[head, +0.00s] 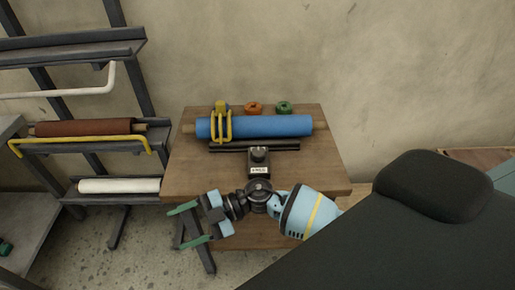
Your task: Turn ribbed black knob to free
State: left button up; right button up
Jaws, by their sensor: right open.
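A small black fixture with a dark knob (259,154) on top stands near the middle of the wooden table, in front of a black bar. A white label (259,170) is on its front; its lettering, the knob's ribs and the knob's setting are too small to tell. My right gripper (185,226) has green fingertips spread apart with nothing between them. It is at the table's front left, nearer to me than the knob and to its left, pointing left and apart from the knob. My left gripper is not in view.
A blue roll (270,126) lies behind the knob, with a yellow clamp-like piece (221,122) around its left part. Orange (253,108) and green (284,107) pieces sit behind it. A rack at left holds a brown roll (85,128) and a white roll (118,186).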

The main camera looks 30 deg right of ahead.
jog(key=w+d+f+n+g+h, duration=0.1)
jog(key=w+d+n+g+h, duration=0.1)
jog(key=w+d+g+h, duration=0.15)
notch_tip(320, 180, up, 8)
jog(key=m+h, duration=0.4)
jog(key=h, duration=0.9)
send_over(259, 151)
jog(key=shift+b, duration=0.45)
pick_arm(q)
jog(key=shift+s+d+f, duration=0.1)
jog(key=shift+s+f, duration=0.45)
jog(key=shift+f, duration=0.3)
pick_arm(e)
jog(key=shift+f, duration=3.9)
jog(key=shift+c, duration=0.2)
jog(key=c, duration=0.9)
